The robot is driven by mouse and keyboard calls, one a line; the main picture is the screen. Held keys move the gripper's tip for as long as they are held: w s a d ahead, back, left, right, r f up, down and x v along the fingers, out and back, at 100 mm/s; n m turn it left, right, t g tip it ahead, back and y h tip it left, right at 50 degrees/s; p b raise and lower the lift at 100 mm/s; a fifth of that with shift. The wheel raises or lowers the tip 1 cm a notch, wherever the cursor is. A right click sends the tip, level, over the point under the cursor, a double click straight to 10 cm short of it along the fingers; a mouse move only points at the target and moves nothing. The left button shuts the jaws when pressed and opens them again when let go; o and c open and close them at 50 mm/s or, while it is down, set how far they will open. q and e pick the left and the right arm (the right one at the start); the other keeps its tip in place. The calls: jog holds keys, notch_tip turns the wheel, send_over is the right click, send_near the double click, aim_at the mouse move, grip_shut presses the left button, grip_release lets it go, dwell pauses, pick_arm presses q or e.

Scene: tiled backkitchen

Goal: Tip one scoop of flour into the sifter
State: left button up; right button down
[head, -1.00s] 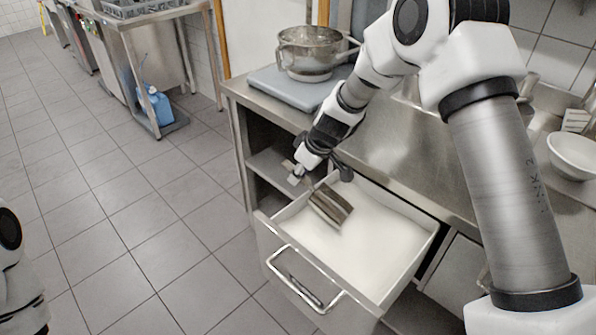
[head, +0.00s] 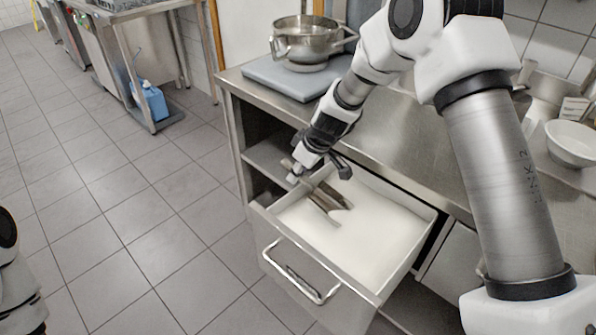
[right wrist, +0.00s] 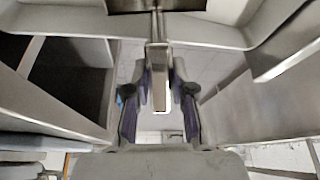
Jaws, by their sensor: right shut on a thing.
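The metal scoop (head: 322,203) is tilted low in the open drawer, at the white flour (head: 365,235); whether it holds flour is hard to tell. My right gripper (head: 316,172) is shut on the scoop's handle, above the drawer's back left part. In the right wrist view the handle (right wrist: 158,85) runs between the fingers of the right gripper (right wrist: 158,100). The sifter, a round steel vessel with a side handle (head: 304,42), stands on the counter, well behind and above the gripper. My left gripper is out of view; only part of my left arm shows at the left edge.
The drawer (head: 425,240) is pulled out below the steel counter (head: 405,140). A flat grey scale (head: 285,82) is under the sifter. White bowls (head: 572,145) stand at the right.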

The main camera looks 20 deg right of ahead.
aim_at(309, 181)
jog(key=shift+f+b, duration=0.4)
jog(key=shift+b, duration=0.05)
jog(key=shift+s+r, duration=0.1)
jog(key=shift+s+d+r, duration=0.1)
jog(key=shift+s+d, duration=0.25)
jog(key=shift+s, duration=0.1)
jog(key=shift+s+d+f+b, duration=0.25)
jog(key=shift+s+b, duration=0.2)
jog(key=shift+b, duration=0.1)
jog(key=shift+s+d+r, duration=0.1)
jog(key=shift+s+d, duration=0.3)
jog(key=shift+s, duration=0.2)
